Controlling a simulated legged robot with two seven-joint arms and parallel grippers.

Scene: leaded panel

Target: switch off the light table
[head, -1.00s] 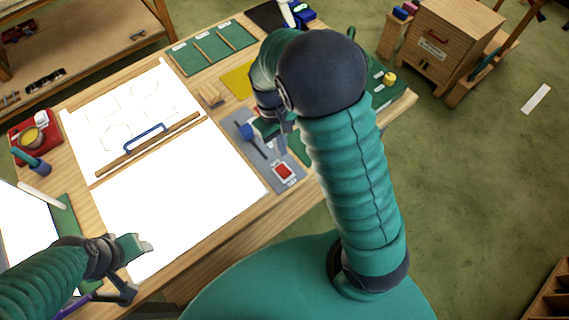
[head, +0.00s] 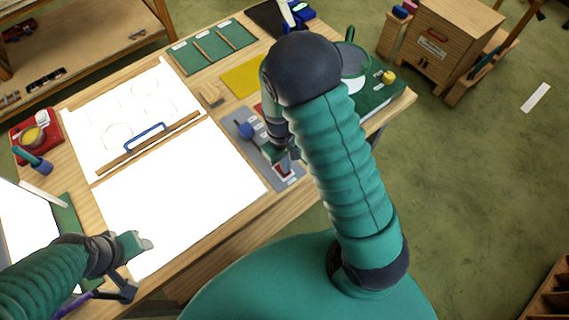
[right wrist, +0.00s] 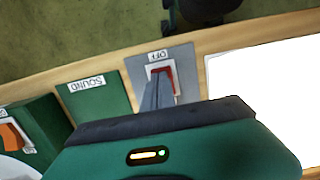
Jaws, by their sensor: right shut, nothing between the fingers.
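The light table (head: 185,215) glows bright white in the head view, and its lit edge shows in the right wrist view (right wrist: 262,85). The red switch (right wrist: 168,72) is in a white surround beside an "OFF" label (right wrist: 158,56), on a grey plate (right wrist: 185,65). My right gripper (head: 284,165) is shut and empty, with its fingertips over the switch; they also show in the right wrist view (right wrist: 158,92). They partly hide the switch, and I cannot tell whether they touch it. My left gripper (head: 138,262) is over the near left of the table; its jaw state is unclear.
A wooden bar with a blue handle (head: 145,137) lies across the light table. A yellow sheet (head: 243,78) and green tray (head: 212,48) lie farther back.

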